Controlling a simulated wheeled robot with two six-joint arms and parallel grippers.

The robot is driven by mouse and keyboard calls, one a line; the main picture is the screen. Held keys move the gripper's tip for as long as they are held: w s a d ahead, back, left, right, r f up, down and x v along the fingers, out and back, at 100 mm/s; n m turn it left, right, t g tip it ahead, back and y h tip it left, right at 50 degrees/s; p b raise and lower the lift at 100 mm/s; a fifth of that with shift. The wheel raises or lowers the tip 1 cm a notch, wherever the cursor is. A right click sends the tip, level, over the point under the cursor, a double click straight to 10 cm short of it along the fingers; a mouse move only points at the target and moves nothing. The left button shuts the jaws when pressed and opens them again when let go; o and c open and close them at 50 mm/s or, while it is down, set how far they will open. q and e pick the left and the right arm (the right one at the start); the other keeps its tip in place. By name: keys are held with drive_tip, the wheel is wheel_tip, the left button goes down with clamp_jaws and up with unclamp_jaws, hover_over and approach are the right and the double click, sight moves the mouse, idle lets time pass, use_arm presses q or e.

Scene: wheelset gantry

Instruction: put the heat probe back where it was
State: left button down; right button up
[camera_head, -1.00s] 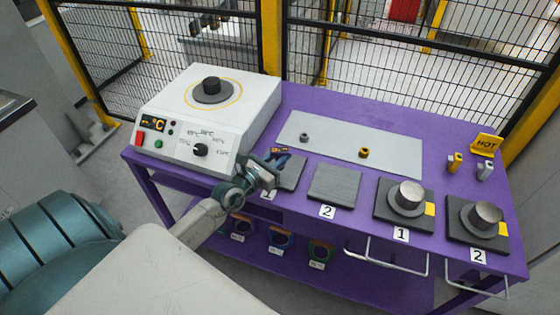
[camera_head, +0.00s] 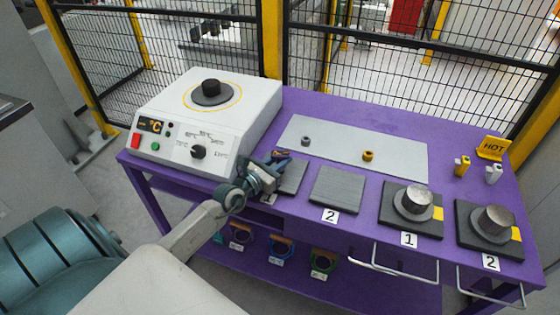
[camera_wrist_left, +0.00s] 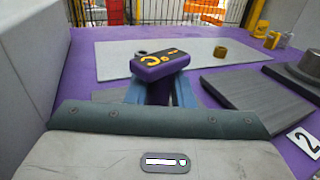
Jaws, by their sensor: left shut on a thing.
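The heat probe, a dark purple block with yellow marks on its top (camera_wrist_left: 160,64), is between the fingers of my left gripper (camera_wrist_left: 160,92) in the left wrist view. In the head view a small part of the probe (camera_head: 281,155) shows beyond the left gripper (camera_head: 274,170). The gripper is shut on it, over the table's front edge side, by the left dark plate (camera_head: 294,178). Whether the probe touches the table is hidden. My right gripper is not in view.
A white heater (camera_head: 205,120) stands left on the purple table (camera_head: 350,235). A grey mat (camera_head: 335,147) holds a grey ring (camera_head: 306,141) and a brass ring (camera_head: 368,156). Plates with metal parts (camera_head: 414,202) stand right, near a yellow HOT sign (camera_head: 493,148). A mesh fence stands behind.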

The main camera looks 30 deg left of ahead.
use_arm(q)
drive_tip(key=shift+s+f+b, duration=0.15)
drive_tip(key=shift+f+b, duration=0.3)
drive_tip(key=shift+f, duration=0.2)
drive_tip(key=c, duration=1.3)
unclamp_jaws()
drive_tip(key=shift+s+f, duration=0.1)
drive_tip(key=shift+f, duration=0.1)
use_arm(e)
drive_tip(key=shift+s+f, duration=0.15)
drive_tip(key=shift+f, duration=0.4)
use_arm(q)
drive_tip(key=shift+o, duration=0.2)
drive_tip(key=shift+r, duration=0.2)
drive_tip(key=shift+r+p, duration=0.4)
drive_tip(key=shift+p, duration=0.2)
drive_tip(key=s, duration=0.3)
drive_tip(key=s+a+p, duration=0.1)
drive_tip(key=s, duration=0.5)
drive_tip(key=shift+s+a+r, duration=0.15)
drive_tip(key=shift+s+a, duration=0.15)
drive_tip(key=shift+s, duration=0.05)
drive_tip(key=shift+s+a+r, duration=0.15)
drive_tip(key=shift+s, duration=0.7)
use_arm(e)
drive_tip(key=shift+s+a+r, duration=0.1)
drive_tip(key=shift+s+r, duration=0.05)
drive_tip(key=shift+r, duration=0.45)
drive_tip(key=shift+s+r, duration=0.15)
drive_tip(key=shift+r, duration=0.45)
